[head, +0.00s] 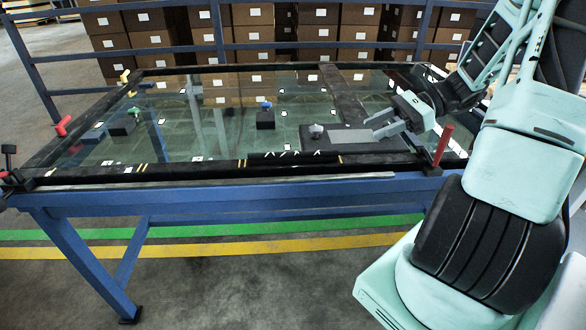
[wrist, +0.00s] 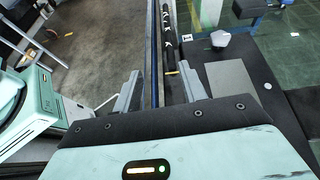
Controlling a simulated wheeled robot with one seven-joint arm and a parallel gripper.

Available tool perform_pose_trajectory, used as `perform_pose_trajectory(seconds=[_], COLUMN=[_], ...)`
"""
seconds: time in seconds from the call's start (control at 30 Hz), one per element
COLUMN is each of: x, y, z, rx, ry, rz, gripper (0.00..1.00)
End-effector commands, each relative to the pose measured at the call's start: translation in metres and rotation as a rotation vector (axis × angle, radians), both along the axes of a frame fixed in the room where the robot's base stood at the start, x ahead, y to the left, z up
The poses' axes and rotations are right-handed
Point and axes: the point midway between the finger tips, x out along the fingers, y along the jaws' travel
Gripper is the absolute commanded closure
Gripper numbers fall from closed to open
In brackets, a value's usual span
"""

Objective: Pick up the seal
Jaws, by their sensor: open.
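The seal looks to be the thin black strip with white chevron marks (head: 292,156) lying along the front rail of the glass-topped table. In the wrist view the strip (wrist: 168,42) runs away from me, ahead of the fingertips and roughly in line with the gap between them. My gripper (head: 377,124) is open and empty, above the right part of the table, to the right of the strip and apart from it. In the wrist view its two fingers (wrist: 160,82) stand either side of the dark rail, with nothing between them.
A grey plate (head: 350,139) and a light knob (head: 316,130) sit on a dark block near my gripper. A red post (head: 444,145) stands at the front right corner. A blue-topped black block (head: 265,117) stands mid-table. The blue frame (head: 220,198) edges the front.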

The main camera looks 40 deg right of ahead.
Motion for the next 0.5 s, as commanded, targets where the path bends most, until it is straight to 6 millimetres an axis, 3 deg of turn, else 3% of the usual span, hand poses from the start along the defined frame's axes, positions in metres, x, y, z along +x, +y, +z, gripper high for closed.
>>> perform_pose_trajectory(seconds=[0.07, 0.17, 0.5], x=[-0.004, -0.003, 0.032], y=[-0.011, -0.01, 0.042], z=[-0.005, -0.008, -0.034], rx=[0.022, 0.035, 0.035], ry=[-0.001, -0.003, -0.002], rz=[-0.043, -0.061, -0.057], gripper=[0.58, 0.58, 0.58])
